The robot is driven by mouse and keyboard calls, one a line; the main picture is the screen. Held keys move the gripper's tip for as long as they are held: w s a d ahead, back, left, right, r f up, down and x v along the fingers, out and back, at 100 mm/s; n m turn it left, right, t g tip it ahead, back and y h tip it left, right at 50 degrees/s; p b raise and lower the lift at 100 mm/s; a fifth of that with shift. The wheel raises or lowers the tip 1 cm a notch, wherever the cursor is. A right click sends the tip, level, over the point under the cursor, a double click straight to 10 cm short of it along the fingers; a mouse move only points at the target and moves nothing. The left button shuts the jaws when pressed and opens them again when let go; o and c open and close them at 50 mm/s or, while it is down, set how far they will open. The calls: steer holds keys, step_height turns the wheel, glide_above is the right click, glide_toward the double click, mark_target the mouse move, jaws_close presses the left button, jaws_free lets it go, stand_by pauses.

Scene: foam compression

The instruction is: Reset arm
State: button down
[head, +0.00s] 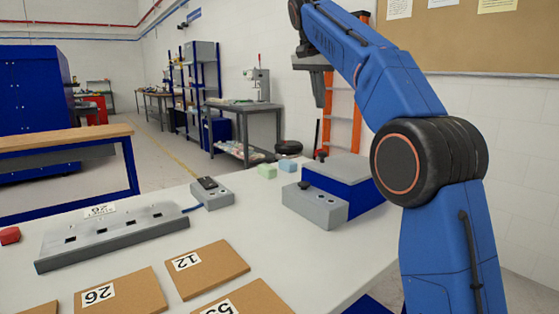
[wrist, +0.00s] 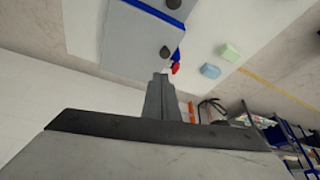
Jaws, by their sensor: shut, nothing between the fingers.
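My blue arm is raised on the right of the head view. My gripper (head: 319,102) hangs from its end, fingers pointing down, high above the far part of the table and touching nothing. In the wrist view the fingers (wrist: 160,78) are together and empty. A blue box with a grey top (head: 340,182) stands at the table's right side, with a grey control box and black knob (head: 315,205) in front. A green foam block (head: 266,171) and a light blue foam block (head: 287,165) lie to its left; the wrist view shows both, green (wrist: 230,52) and blue (wrist: 210,71).
The white table (head: 150,196) also bears a small grey device (head: 212,195), a long grey slotted fixture (head: 110,236), numbered brown cards (head: 205,270) and a red block (head: 9,235). An orange ladder (head: 343,110) stands behind my gripper. The air around it looks free.

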steer(key=s+d+f+n, duration=0.1)
steer(key=s+d+f, duration=0.3)
steer(key=s, duration=0.3)
steer(key=s+d+f+n+y, duration=0.1)
steer(key=s+d+f+n, duration=0.2)
steer(key=s, duration=0.5)
steer(key=s+d+f, duration=0.4)
steer(key=s, duration=0.3)
steer(key=s+d+f+n+y, duration=0.1)
steer(key=s+d+f+n, duration=0.2)
steer(key=s+f, duration=2.3)
step_height(320, 180, down, 4)
steer(key=shift+d+r+t+y, duration=0.1)
steer(key=shift+d+t+y, duration=0.05)
steer(key=shift+t+y, duration=0.2)
